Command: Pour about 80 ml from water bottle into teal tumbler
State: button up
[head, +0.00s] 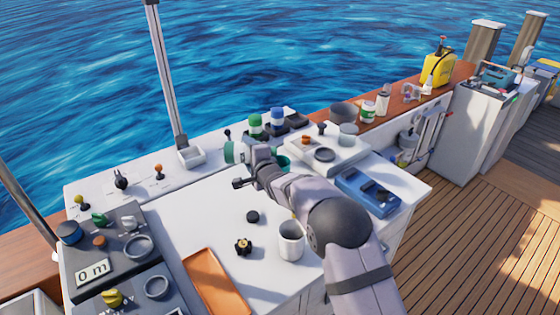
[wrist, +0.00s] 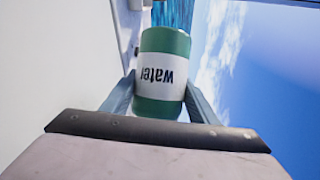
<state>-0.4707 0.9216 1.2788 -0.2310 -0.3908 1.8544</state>
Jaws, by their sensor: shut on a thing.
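The water bottle (wrist: 162,72), green with a white band reading "water", sits between the two fingers of my gripper (head: 256,160). My gripper is shut on it. In the head view the bottle (head: 232,152) is tipped well over, close to lying on its side, with a green end to the left. Its other end is hidden by my gripper. A teal rim, which looks like the teal tumbler (head: 284,161), shows just right of and behind my gripper. Most of it is hidden by my arm. I cannot see any water flowing or the level in the tumbler.
A white mug (head: 291,240), a black knob (head: 243,246) and a dark cap (head: 252,217) stand on the white hatch top. An orange tray (head: 214,283) lies in front. Green and blue-capped jars (head: 256,124) stand behind. A blue case (head: 368,191) is at right.

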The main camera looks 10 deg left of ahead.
jog(key=shift+d+r+m+p, duration=0.1)
jog(key=shift+r+m+p, duration=0.3)
jog(key=shift+r+p, duration=0.1)
jog(key=shift+a, duration=0.2)
jog(key=shift+a+r+y, duration=0.1)
jog(key=shift+a+y, duration=0.1)
jog(key=shift+y, duration=0.2)
jog(key=shift+a, duration=0.1)
jog(key=shift+r+m+p, duration=0.45)
jog(key=shift+m, duration=0.15)
dwell(1.5)
jog(key=shift+t, duration=0.3)
jog(key=f+b, duration=0.1)
jog(key=n+b, duration=0.1)
jog(key=f+b, duration=0.1)
jog(key=shift+s+a+f+n, duration=0.1)
jog(key=shift+a+f+n, duration=0.2)
jog(key=shift+n, duration=0.1)
jog(key=shift+r+n+g+h+b, duration=0.3)
jog(key=shift+n+g+h, duration=0.2)
jog(key=shift+n+h, duration=0.3)
